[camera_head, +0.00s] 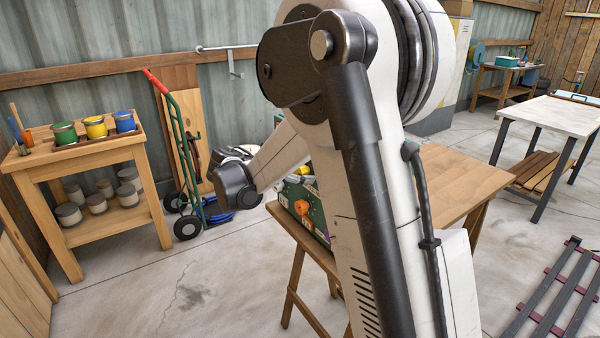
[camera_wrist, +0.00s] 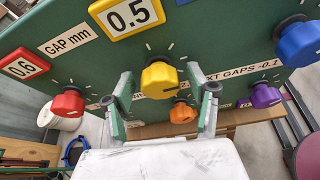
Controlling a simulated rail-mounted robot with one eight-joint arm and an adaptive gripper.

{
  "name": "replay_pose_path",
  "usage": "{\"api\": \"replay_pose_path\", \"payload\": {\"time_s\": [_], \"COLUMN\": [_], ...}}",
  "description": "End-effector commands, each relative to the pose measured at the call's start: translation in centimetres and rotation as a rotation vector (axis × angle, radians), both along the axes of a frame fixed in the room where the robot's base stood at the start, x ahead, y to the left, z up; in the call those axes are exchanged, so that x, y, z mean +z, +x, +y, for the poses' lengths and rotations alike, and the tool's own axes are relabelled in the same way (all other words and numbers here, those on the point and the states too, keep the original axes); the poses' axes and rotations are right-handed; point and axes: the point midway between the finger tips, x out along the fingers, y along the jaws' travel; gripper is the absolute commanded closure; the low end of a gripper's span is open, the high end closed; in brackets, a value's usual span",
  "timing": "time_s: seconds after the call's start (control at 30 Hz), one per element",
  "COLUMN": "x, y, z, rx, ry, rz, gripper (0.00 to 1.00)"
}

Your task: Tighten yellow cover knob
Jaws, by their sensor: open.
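In the wrist view a green panel (camera_wrist: 215,35) carries a yellow knob (camera_wrist: 158,80) at its centre, below a yellow-framed "0.5" card (camera_wrist: 130,14). My gripper (camera_wrist: 167,84) is open. Its two fingers stand left and right of the yellow knob in the picture, with a visible gap on each side. I cannot tell how far the tips are from the panel. In the head view part of the green panel (camera_head: 316,222) shows on a wooden table, and my arm hides much of it. My gripper's fingers cannot be made out there.
Other knobs sit close by on the panel: orange (camera_wrist: 181,113) just below, red (camera_wrist: 67,104) at left, purple (camera_wrist: 265,96) and blue (camera_wrist: 300,43) at right. The wooden table (camera_head: 455,180) has bare top at right. A hand truck (camera_head: 187,170) stands behind.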

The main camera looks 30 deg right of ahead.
Motion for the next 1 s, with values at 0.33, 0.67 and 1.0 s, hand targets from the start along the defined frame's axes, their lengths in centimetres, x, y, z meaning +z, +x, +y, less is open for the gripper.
{"api": "replay_pose_path", "payload": {"time_s": [0.33,0.67,1.0], "x": [0.02,-0.03,-0.19], "y": [-0.01,-0.05,-0.14], "z": [0.04,0.04,0.03], "rx": [0.0,0.0,0.001], "ry": [0.0,0.002,0.015], "rz": [0.0,-0.026,-0.223], "gripper": [0.83,0.93,0.93]}}
